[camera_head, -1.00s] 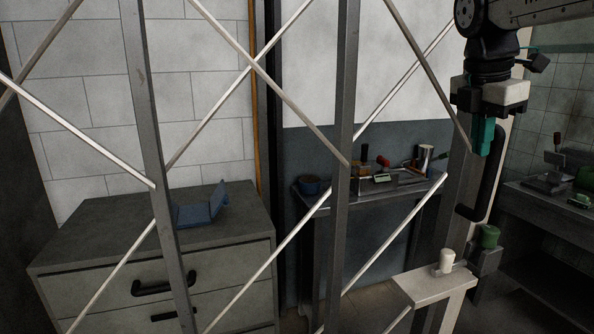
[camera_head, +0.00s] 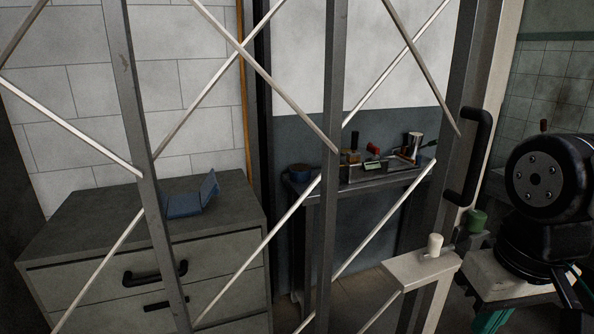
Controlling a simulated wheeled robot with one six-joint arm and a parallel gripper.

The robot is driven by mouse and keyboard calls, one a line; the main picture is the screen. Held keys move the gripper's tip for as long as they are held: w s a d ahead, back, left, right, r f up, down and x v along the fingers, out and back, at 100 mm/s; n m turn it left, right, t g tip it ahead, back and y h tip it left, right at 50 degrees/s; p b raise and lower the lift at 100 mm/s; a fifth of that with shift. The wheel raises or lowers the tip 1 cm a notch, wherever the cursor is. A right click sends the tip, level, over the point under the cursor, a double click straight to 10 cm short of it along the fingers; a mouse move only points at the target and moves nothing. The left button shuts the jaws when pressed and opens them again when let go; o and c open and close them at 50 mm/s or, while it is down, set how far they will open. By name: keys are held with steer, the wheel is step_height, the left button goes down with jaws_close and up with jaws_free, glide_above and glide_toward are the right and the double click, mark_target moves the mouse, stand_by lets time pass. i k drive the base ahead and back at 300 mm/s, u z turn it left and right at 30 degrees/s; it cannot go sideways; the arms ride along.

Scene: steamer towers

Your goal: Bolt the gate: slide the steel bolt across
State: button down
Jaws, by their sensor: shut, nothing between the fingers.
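The folding lattice gate (camera_head: 330,110) has grey uprights and pale crossing bars. It carries a black pull handle (camera_head: 478,155) at its right edge. Below the handle, a pale bracket (camera_head: 405,272) bears an upright white knob (camera_head: 435,243). The steel bolt's rod is too small or hidden to tell clearly, so I cannot tell how far across it sits. My gripper (camera_head: 490,318) is at the lower right, right of the bracket and lower than the knob. Its green fingers are partly cut off by the frame's bottom edge. It is shut and empty, apart from the knob.
A green cylinder (camera_head: 477,220) stands right of the knob, partly behind my arm. Behind the gate are a drawer cabinet (camera_head: 225,205) with a blue bent object (camera_head: 192,198) and a side table (camera_head: 365,188) with small tools. A pale post (camera_head: 490,70) rises beside the handle.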

mark_target(434, 249)
steer(key=u, duration=3.2)
steer(key=i, duration=0.45)
steer(key=z, duration=2.8)
